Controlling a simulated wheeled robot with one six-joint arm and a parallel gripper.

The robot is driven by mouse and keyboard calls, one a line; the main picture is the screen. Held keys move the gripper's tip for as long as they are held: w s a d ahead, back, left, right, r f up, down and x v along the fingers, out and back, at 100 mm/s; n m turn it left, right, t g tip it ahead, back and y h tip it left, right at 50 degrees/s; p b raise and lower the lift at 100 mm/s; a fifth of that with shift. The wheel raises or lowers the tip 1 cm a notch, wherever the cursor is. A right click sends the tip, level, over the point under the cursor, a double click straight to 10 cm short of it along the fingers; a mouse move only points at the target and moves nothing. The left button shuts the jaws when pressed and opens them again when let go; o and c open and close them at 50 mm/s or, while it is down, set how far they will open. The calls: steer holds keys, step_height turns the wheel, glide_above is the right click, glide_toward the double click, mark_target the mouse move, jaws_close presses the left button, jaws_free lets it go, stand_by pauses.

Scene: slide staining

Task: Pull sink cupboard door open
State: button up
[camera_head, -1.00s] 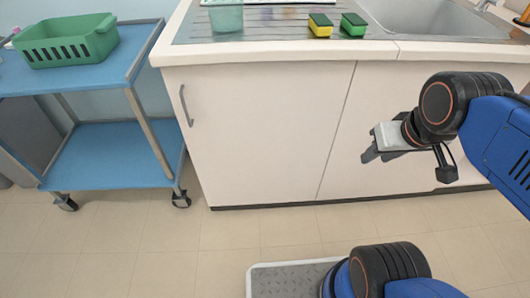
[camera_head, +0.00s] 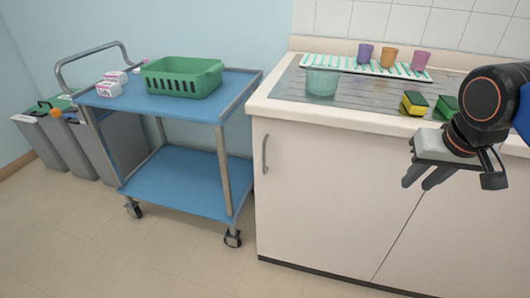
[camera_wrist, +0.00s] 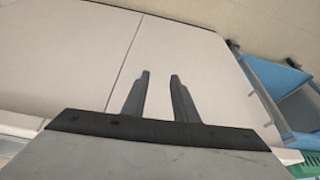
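The sink cupboard door (camera_head: 325,195) is a cream panel at the right of the head view, and it is shut. Its grey vertical bar handle (camera_head: 265,154) is near the door's left edge, beside the trolley. My gripper (camera_head: 417,181) is in front of the cupboard near the door's right seam, well to the right of the handle and apart from it. In the wrist view my gripper (camera_wrist: 160,80) shows two parallel fingers with a gap between them and nothing held. The cupboard door (camera_wrist: 185,55) and its seam lie beyond the fingers, and the handle (camera_wrist: 231,44) is small at the right.
A blue two-shelf trolley (camera_head: 175,190) with a green basket (camera_head: 182,78) stands close to the cupboard's left side. Grey bins (camera_head: 38,140) stand at far left. The worktop (camera_head: 350,115) carries cups and sponges (camera_head: 413,103). The floor in front is clear.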

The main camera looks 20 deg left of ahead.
steer(key=w+a+r, duration=0.3)
steer(key=w+a, duration=0.2)
steer(key=a, duration=0.4)
steer(key=n, duration=0.1)
glide_toward(264, 150)
steer(key=shift+y, duration=0.3)
steer(key=x, duration=1.1)
steer(key=shift+d, duration=0.25)
jaws_close()
